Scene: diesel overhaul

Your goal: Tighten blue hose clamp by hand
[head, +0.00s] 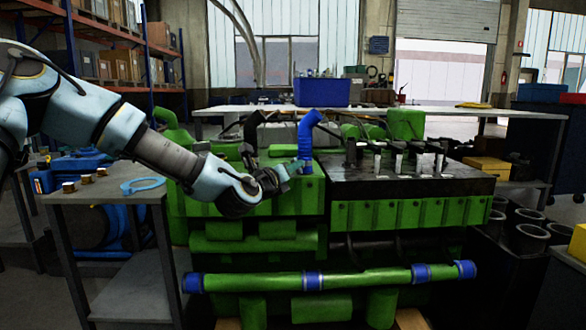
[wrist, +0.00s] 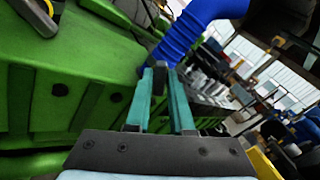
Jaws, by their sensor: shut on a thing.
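A blue ribbed hose (head: 306,135) stands on the green engine (head: 375,214) and bends over at its top. It also shows in the wrist view (wrist: 185,32). A small blue band, which I take for the blue hose clamp (head: 307,167), sits at the foot of the hose. My gripper (head: 297,167) reaches in from the left, right beside the hose foot. In the wrist view its teal fingers (wrist: 161,70) come together at the hose base and are shut on the clamp. The fingertips hide the part of the clamp between them.
A grey side table (head: 100,190) at left carries a light blue ring (head: 142,185) and several small brass pieces (head: 86,179). Black engine head parts (head: 400,160) rise right of the hose. A blue bin (head: 321,92) stands on the bench behind.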

